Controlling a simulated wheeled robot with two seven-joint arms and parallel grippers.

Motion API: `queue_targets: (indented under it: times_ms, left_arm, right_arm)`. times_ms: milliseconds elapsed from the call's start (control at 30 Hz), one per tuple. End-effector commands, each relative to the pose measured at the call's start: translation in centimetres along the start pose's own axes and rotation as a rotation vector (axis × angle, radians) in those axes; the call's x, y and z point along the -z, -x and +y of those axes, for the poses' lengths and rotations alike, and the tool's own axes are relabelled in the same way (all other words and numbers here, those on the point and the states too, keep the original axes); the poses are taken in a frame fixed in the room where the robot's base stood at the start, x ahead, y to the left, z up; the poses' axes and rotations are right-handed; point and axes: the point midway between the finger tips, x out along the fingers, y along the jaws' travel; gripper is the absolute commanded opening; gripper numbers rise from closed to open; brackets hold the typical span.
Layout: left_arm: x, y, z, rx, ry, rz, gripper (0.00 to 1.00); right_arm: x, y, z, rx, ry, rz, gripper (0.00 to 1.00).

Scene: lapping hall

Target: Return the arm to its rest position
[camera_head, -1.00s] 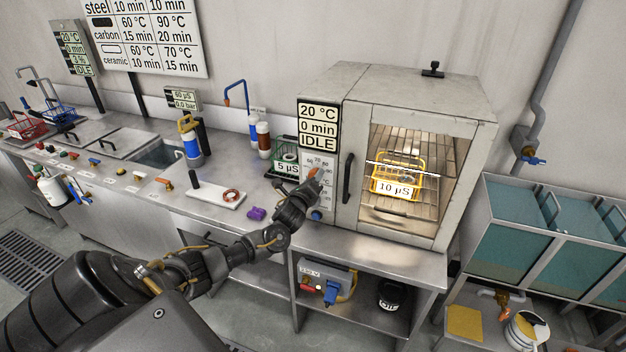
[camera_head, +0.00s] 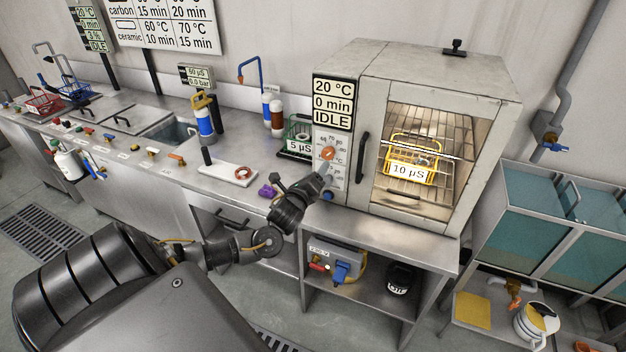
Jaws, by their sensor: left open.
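My left arm comes in from the lower left. Its gripper (camera_head: 318,182) is open and empty, in front of the oven's control panel (camera_head: 328,150), just below the orange dial (camera_head: 328,153) and close to the blue knob (camera_head: 328,195). I cannot tell whether it touches the panel. The oven (camera_head: 440,130) is shut and its display (camera_head: 332,103) reads 20 °C, 0 min, IDLE. A yellow basket (camera_head: 412,160) marked 10 µS stands on a rack inside. My right gripper is not in view.
Left of the oven, a green basket (camera_head: 298,140) marked 5 µS, a purple object (camera_head: 268,191) and a white tray (camera_head: 228,174) sit on the steel counter. A shelf (camera_head: 365,290) with devices lies below the oven. Teal tanks (camera_head: 540,215) stand at the right.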

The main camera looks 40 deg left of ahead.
Motion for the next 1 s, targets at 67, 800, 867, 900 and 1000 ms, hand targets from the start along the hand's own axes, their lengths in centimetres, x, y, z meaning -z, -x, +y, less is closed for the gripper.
queue_targets:
  times_ms: [67,800,867,900,1000]
  left_arm:
    - [0.1,1.0,0.1,0.000,0.001,0.001,0.59]
    - [0.1,2.0,0.0,-0.003,0.007,0.003,0.59]
    - [0.8,2.4,0.2,-0.017,0.039,0.022,0.59]
    - [1.7,2.9,0.4,-0.035,0.080,0.044,0.59]
    - [5.5,5.5,1.3,-0.129,0.271,0.136,0.59]
  right_arm:
    - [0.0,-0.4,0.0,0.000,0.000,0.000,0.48]
    - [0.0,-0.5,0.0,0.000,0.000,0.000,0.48]
    - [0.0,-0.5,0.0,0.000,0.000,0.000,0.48]
    - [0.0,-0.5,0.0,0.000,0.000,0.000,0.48]
    - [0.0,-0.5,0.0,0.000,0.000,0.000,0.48]
